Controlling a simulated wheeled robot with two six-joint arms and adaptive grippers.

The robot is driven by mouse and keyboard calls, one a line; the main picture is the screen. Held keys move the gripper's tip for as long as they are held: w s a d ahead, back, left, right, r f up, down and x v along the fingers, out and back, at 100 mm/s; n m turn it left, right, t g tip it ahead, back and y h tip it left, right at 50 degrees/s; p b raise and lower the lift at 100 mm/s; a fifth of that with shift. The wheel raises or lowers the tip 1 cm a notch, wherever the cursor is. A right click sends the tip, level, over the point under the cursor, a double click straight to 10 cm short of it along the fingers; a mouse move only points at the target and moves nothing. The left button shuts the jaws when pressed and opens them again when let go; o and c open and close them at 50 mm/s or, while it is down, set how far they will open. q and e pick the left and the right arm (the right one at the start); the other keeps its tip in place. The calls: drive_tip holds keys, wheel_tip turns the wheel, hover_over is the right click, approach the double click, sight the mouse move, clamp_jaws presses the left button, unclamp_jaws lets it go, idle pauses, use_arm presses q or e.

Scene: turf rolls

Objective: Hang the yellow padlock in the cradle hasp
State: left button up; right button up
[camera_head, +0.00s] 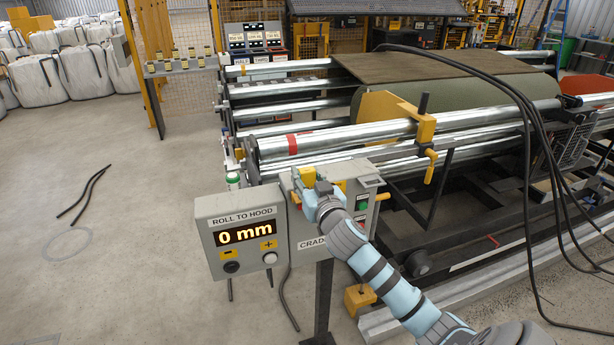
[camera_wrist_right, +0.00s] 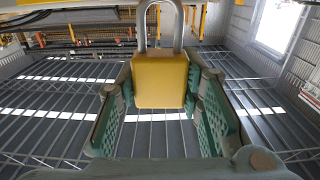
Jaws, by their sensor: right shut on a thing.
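The yellow padlock (camera_wrist_right: 160,82) sits between the green-padded fingers of my right gripper (camera_wrist_right: 158,100) in the right wrist view. Its metal shackle points up and runs out of the top of the picture. In the head view, the right gripper (camera_head: 318,192) is shut on the padlock (camera_head: 307,175) in front of the upper left of the grey cradle control box (camera_head: 308,228). My gripper and arm cover much of that box and its "CRAD..." label. I cannot make out the hasp or whether the shackle touches it. My left gripper is not in view.
A grey "ROLL TO HOOD" display box (camera_head: 211,238) reading 0 mm stands just left of the cradle box. Shiny rollers (camera_head: 385,133) lie behind. A yellow clamp (camera_head: 426,128) sits on them. Black hoses (camera_head: 520,110) hang at the right. The floor at left is mostly clear.

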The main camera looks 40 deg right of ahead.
sight(307, 186)
drive_tip(key=shift+f+b, duration=1.4)
drive_tip(key=shift+f, duration=0.35)
drive_tip(key=o, duration=1.3)
drive_tip(key=v, duration=1.2)
